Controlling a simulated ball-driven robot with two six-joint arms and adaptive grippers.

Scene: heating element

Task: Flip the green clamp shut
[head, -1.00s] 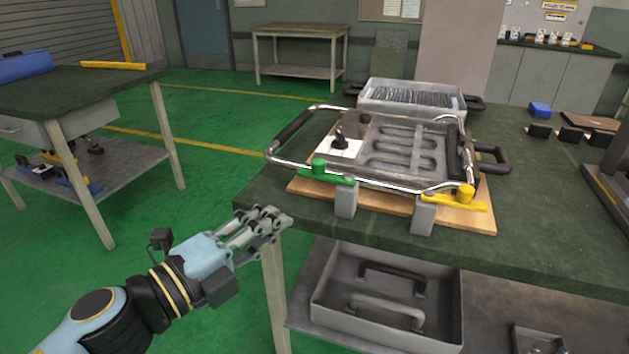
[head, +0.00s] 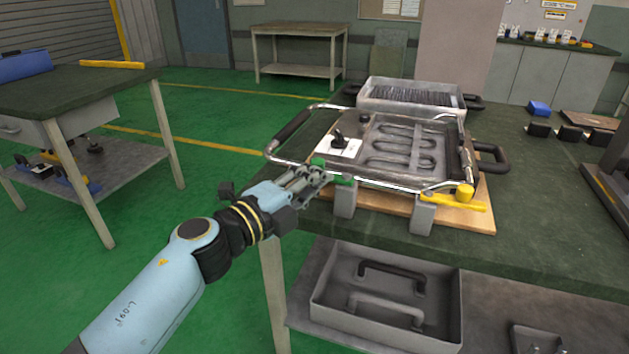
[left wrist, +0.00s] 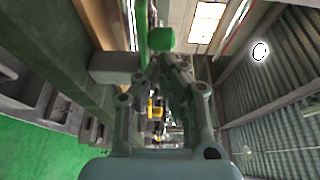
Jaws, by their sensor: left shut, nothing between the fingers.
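The green clamp (head: 341,180) is on the near left edge of the wooden board, at the metal frame of the heating element. My left gripper (head: 313,172) is shut and empty, with its fingertips right at the clamp's left end and hiding part of it. I cannot tell whether they touch. In the left wrist view, the clamp's green knob (left wrist: 161,40) stands just beyond the fingertips (left wrist: 165,62). The yellow clamp (head: 462,197) is at the board's near right, its lever lying along the edge. My right gripper is not in view.
The heating element (head: 395,148) lies inside the metal frame on the dark green workbench (head: 550,235). Two grey blocks stand under the clamps, one of them here (head: 423,214). A grey bin (head: 410,97) stands behind. An open tray (head: 385,300) is on the shelf below.

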